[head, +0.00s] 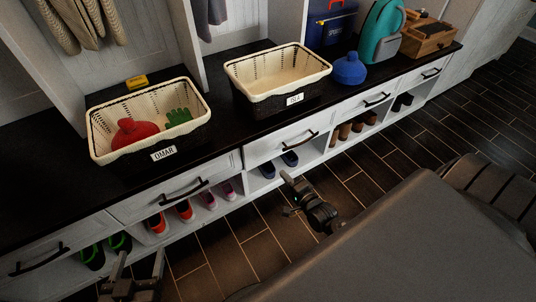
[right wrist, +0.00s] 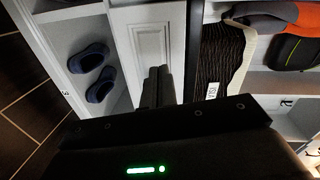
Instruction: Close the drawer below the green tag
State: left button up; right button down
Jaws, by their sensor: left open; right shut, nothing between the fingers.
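A row of white drawers with black handles runs under the dark bench top. The middle drawer (head: 272,150), below the ISLA basket, seems to stand out slightly from its neighbours. A white drawer front (right wrist: 146,42) fills the upper middle of the right wrist view. I cannot make out a green tag in either view. My right gripper (head: 287,178) is shut and empty, in front of and below the middle drawer; its fingers (right wrist: 158,76) overlap the drawer front in the wrist view, contact unclear. My left gripper (head: 138,265) is open and empty at the lower left.
The ISLA basket (head: 318,73) and OMAR basket (head: 101,150) stand on the bench. Blue shoes (head: 290,158) and red shoes (head: 185,210) sit in cubbies under the drawers. A teal backpack (head: 381,32) and wooden box (head: 428,40) stand at the right. Dark floor (head: 370,165) is clear.

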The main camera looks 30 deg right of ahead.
notch_tip(320, 180, up, 3)
jog(key=d+m+t, duration=0.1)
jog(key=m, duration=0.1)
jog(key=b, duration=0.3)
send_near(264, 139)
jog(key=w, duration=0.2)
jog(key=w+b, duration=0.1)
jog(key=w, duration=0.2)
jog(key=shift+w+a+f, duration=0.1)
jog(key=shift+w+f, duration=0.1)
jog(key=shift+w, duration=0.15)
pick_arm(q)
notch_tip(264, 139, up, 14)
jog(key=s+d+m+t+h, duration=0.1)
jog(key=s+t+h, duration=0.2)
jog(key=t+h, duration=0.2)
jog(key=shift+t+h, duration=0.3)
jog(key=shift+t, duration=1.3)
pick_arm(e)
jog(key=shift+w, duration=0.55)
pick_arm(q)
jog(key=shift+r, duration=0.1)
pick_arm(e)
jog(key=shift+r, duration=0.1)
